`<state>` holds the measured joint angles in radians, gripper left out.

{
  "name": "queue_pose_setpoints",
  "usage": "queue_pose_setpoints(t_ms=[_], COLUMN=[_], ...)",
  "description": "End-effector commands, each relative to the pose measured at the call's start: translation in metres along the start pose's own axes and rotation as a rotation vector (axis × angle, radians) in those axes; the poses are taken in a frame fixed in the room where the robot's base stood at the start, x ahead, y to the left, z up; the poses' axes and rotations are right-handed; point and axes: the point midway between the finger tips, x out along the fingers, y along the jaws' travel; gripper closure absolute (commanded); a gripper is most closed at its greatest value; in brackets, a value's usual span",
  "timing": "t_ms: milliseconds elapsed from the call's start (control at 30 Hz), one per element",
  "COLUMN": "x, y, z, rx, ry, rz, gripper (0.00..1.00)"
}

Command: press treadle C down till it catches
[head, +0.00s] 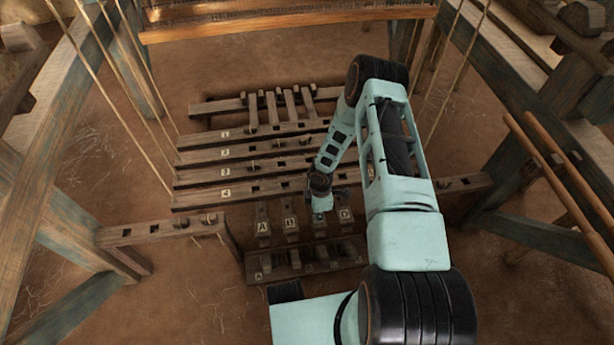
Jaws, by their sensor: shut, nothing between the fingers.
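Four short wooden treadles stand in a row at the floor, below the numbered bars. Treadle A (263,227) and treadle B (290,222) show their letter plates clearly, and treadle D (345,215) shows to the right. Treadle C (320,230) lies between B and D, its letter plate mostly hidden by my gripper. My gripper (322,206) points down over treadle C, shut and empty. I cannot tell whether its tips touch the treadle. A dark notched rail (300,269) with small letter plates runs across the treadles' near ends. Whether C is caught there is not clear.
Numbered wooden bars (215,193) lie across just behind the treadles. A side rail with pegs (165,230) stands at the left, and another (465,184) at the right. Earth floor (170,300) is clear at front left.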

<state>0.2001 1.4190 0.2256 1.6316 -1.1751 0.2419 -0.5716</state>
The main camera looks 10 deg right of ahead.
Motion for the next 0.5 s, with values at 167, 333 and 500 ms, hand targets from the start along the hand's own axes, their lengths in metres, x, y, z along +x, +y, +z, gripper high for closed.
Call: queue_pose_setpoints(t_ms=[167,333,500], x=[0.014,0.024,0.034], y=[0.0,0.0,0.0], z=[0.0,0.0,0.0], rx=[-0.001,-0.001,0.0], ry=[0.0,0.0,0.0], rz=[0.0,0.0,0.0], gripper=[1.0,1.0,1.0])
